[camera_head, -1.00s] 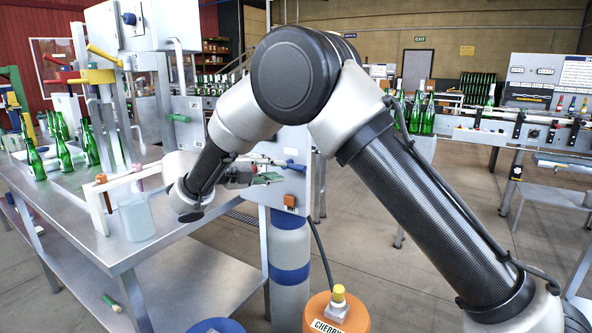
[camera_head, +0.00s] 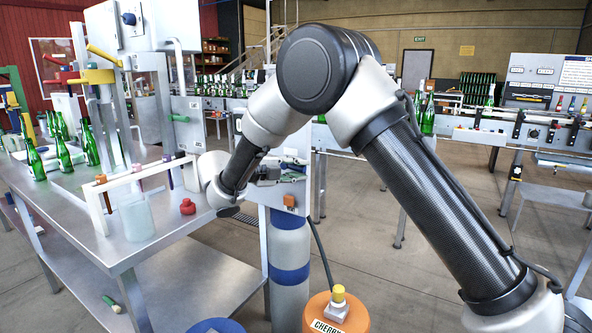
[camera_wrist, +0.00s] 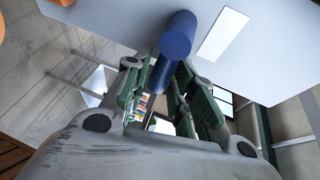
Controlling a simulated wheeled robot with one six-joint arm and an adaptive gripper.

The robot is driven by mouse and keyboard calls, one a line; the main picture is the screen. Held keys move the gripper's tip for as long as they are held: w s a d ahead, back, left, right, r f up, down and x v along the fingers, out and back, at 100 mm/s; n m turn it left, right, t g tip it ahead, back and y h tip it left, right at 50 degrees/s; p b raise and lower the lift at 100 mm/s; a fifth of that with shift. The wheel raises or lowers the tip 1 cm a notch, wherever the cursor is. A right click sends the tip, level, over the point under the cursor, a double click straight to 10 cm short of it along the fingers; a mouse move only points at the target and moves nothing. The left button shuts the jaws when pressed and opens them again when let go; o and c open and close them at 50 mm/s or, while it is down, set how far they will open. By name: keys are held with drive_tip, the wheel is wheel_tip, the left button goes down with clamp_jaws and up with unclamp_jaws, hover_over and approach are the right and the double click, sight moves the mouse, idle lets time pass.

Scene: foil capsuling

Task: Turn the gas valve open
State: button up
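The gas valve's blue handle (camera_wrist: 177,36) sticks out from a pale panel in the wrist view.
The steel table (camera_head: 180,222) at the left holds green bottles (camera_head: 64,155), a clear cup (camera_head: 136,217) and a red knobbed piece (camera_head: 187,206). The blue-banded cylinder (camera_head: 290,242) stands below the panel, with an orange container (camera_head: 322,312) in front.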

clamp_jaws()
drive_tip(key=w+a+f+m+t+y, duration=0.2)
drive_tip(key=a+f+m+t+y, duration=0.1)
drive_tip(key=m+y, duration=0.5)
drive_tip(key=shift+w+a+f+m+t, duration=0.2)
drive_tip(key=shift+f+m+t, duration=0.45)
drive_tip(key=shift+m, duration=1.25)
drive_tip(key=shift+f, duration=0.1)
drive_tip(key=shift+o, duration=0.9)
unclamp_jaws()
